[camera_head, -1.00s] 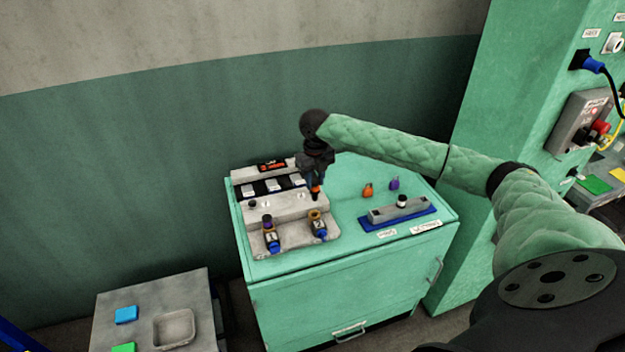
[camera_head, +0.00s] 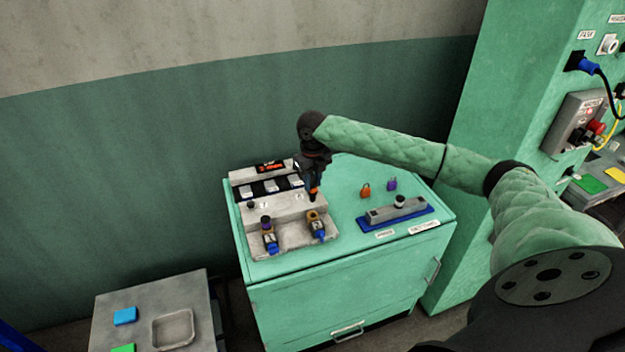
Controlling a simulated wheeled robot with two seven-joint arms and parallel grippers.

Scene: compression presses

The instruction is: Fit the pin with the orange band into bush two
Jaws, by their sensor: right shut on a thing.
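The pin with the orange band (camera_head: 313,190) is upright in the jaws of my right gripper (camera_head: 312,181), which is shut on it. Its dark lower end points down, just above and behind the right-hand bush (camera_head: 315,222), which seems to bear the number 2. I cannot tell whether the pin tip touches anything. The left-hand bush (camera_head: 269,238) stands beside it on the same grey fixture (camera_head: 291,238), with a dark pin top in it. My left gripper is out of view.
The fixture stands on a green cabinet (camera_head: 350,285). Right of it are an orange padlock (camera_head: 365,190), a purple padlock (camera_head: 392,184) and a grey block on a blue base (camera_head: 432,221). A grey side table (camera_head: 140,300) with a tray is at lower left.

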